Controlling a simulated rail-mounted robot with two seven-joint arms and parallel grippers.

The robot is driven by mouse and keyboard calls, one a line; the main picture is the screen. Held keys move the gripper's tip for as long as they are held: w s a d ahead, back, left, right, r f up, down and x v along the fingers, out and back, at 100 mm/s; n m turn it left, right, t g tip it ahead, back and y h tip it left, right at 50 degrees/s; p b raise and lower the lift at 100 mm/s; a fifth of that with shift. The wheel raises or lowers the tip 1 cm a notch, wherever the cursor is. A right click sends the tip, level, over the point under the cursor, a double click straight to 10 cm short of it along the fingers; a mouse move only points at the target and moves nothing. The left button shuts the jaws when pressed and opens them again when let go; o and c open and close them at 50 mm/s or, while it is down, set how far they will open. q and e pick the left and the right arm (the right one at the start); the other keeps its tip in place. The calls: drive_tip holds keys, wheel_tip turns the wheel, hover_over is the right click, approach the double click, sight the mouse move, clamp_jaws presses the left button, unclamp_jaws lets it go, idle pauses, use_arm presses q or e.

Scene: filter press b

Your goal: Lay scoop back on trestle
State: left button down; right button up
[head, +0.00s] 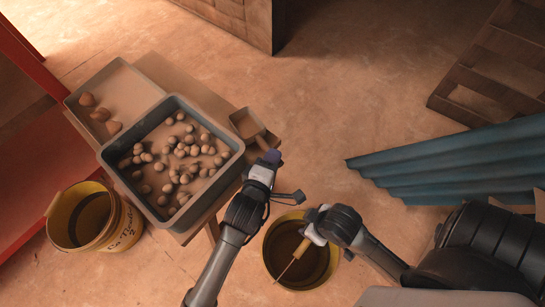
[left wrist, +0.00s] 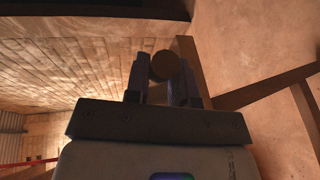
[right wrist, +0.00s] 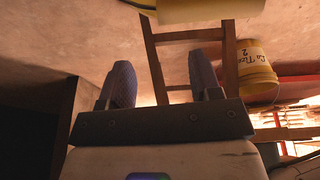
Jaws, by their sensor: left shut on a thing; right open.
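The scoop (head: 246,122) has a square brown pan and a short handle, at the right end of the trestle (head: 160,72). My left gripper (head: 270,157) is shut on the scoop's handle; the round handle end (left wrist: 166,66) shows between its fingers in the left wrist view. I cannot tell whether the pan touches the trestle top or hangs just above it. My right gripper (head: 312,228) is over the rim of the front yellow bucket (head: 275,250). The right wrist view shows its fingers (right wrist: 165,85) open with nothing between them.
On the trestle stand a grey tray (head: 236,140) of round lumps and a beige tray (head: 127,78) with several brown pieces. A thin tool (head: 300,250) leans in the front bucket. Another yellow bucket (head: 125,225) stands left. Blue corrugated sheets (head: 450,165) lie right.

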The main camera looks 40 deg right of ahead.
use_arm(q)
drive_tip(key=c, duration=0.9)
unclamp_jaws()
drive_tip(key=shift+a, duration=0.1)
drive_tip(key=shift+p+v, duration=3.25)
drive_tip(key=shift+v, duration=3.6)
drive_tip(key=shift+f, duration=0.15)
